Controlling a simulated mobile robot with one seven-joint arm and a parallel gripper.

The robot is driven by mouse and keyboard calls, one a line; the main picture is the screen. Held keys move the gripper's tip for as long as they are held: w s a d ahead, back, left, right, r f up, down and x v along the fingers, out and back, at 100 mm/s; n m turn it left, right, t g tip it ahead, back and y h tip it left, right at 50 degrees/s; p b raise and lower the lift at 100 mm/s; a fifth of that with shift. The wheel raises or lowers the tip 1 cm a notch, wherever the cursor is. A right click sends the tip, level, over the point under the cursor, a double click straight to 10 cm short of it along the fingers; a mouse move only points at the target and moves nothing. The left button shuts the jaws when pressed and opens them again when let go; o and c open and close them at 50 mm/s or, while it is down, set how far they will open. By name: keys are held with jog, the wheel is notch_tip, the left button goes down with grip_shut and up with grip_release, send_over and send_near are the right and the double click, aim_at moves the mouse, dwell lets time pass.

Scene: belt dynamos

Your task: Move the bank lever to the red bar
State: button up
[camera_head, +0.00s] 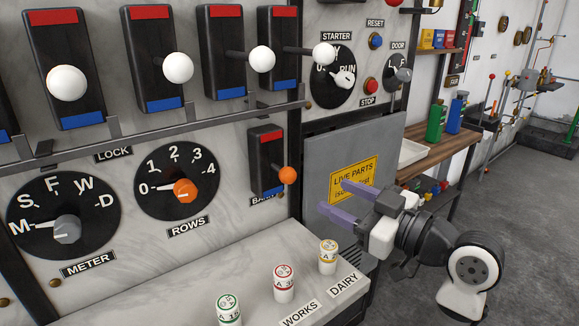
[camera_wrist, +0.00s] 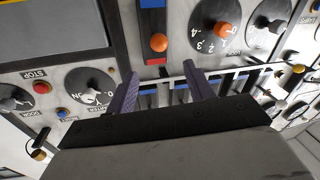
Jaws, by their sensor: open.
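The bank lever is a dark upright plate (camera_head: 266,158) with a red bar (camera_head: 266,136) at its top and a blue bar (camera_head: 272,188) at its bottom. Its orange ball knob (camera_head: 288,175) sticks out low, near the height of the blue bar. The knob also shows in the wrist view (camera_wrist: 159,42), ahead of and between the fingers. My gripper (camera_head: 336,199) is open and empty, with purple fingers pointing left. It is to the right of the knob and apart from it. The fingers also show in the wrist view (camera_wrist: 160,78).
White-knobbed levers (camera_head: 178,68) stand above, behind a grey rail (camera_head: 160,128). The rows dial (camera_head: 180,185) is left of the bank lever. Three capped cylinders, one red-marked (camera_head: 284,283), stand on the ledge below. A grey door with a yellow sign (camera_head: 353,180) is behind my gripper.

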aim_at(295, 177)
jog(key=p+x, duration=0.3)
jog(key=x, duration=0.8)
jog(key=shift+w+a+f, duration=0.15)
jog(key=shift+w, duration=0.1)
jog(key=shift+w+a+f+p, duration=0.1)
jog(key=shift+w+a+p, duration=0.25)
jog(key=shift+w+a, duration=0.15)
jog(key=shift+c, duration=0.4)
grip_shut()
